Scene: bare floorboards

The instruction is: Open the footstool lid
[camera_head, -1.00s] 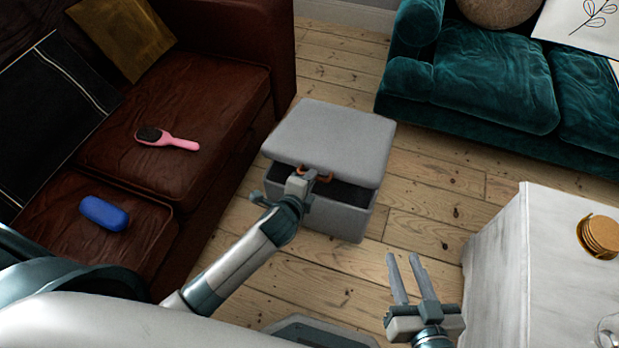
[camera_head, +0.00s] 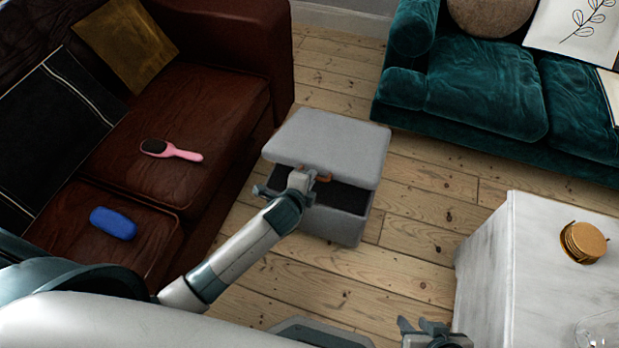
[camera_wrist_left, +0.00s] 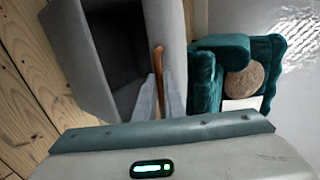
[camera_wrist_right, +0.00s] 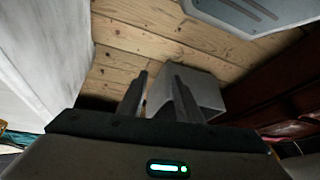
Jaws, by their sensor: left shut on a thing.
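The grey footstool (camera_head: 335,228) stands on the floor between the two sofas. Its lid (camera_head: 330,142) is tilted up at the near side, and a dark gap shows the inside. A brown handle (camera_head: 322,177) sits on the lid's near edge. My left gripper (camera_head: 304,176) is at this edge, shut on the handle. In the left wrist view the brown handle (camera_wrist_left: 158,62) lies between the fingers, beside the open dark box (camera_wrist_left: 110,55). My right gripper (camera_wrist_right: 158,92) is open and empty, its two fingers apart; the footstool shows beyond it (camera_wrist_right: 203,92).
A brown leather sofa (camera_head: 225,110) with a pink hairbrush (camera_head: 176,150) and a blue case (camera_head: 113,223) stands close at the left. A teal sofa (camera_head: 480,95) is at the back right. A white marble table (camera_head: 530,260) with coasters stands at the right. Floorboards between are bare.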

